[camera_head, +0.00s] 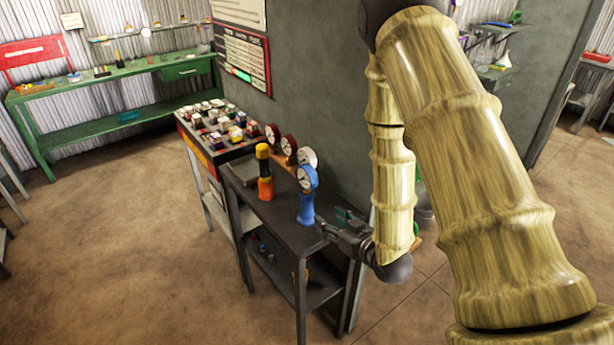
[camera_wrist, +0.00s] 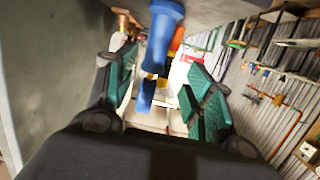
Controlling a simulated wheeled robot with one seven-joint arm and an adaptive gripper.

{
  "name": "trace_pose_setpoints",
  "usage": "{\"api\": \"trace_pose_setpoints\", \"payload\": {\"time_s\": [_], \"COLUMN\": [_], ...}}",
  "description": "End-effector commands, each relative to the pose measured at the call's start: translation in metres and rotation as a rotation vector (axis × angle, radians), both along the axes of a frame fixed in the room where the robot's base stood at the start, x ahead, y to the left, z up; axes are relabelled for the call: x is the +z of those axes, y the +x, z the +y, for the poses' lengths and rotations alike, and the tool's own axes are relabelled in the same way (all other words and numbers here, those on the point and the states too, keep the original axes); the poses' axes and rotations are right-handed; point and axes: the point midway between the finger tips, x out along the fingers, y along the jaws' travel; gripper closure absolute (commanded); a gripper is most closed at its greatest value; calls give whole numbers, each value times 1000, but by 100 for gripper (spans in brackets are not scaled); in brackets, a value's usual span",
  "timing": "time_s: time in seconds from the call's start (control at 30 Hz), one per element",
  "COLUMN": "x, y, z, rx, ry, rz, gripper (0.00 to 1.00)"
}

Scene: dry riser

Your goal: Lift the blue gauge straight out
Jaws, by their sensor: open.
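The blue gauge (camera_head: 307,207) stands upright on a dark table, with its round white-faced dial at the top and a blue body below. My gripper (camera_head: 330,224) is just to its right, low beside its base, apart from it as far as I can tell. In the wrist view my gripper (camera_wrist: 161,62) has its two green-padded fingers spread wide. The blue gauge (camera_wrist: 158,45) shows there ahead of and between the fingers, partly cut off by the top edge. The fingers are empty.
An orange and yellow tool (camera_head: 264,175) stands left of the blue gauge. A white gauge (camera_head: 308,157) and dark red gauges (camera_head: 289,148) stand close behind it. A tray of small coloured items (camera_head: 218,130) is farther back. A grey wall (camera_head: 300,70) rises behind the table.

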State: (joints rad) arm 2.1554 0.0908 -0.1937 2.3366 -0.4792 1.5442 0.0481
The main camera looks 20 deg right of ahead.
Motion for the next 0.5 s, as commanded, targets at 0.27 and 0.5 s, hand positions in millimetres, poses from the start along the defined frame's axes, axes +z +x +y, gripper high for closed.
{"api": "trace_pose_setpoints", "payload": {"time_s": [0.27, 0.5], "x": [84, 90], "y": [25, 52], "z": [-2, 8], "rx": [65, 71], "ry": [43, 45], "rz": [-227, -239], "gripper": [47, 47]}}
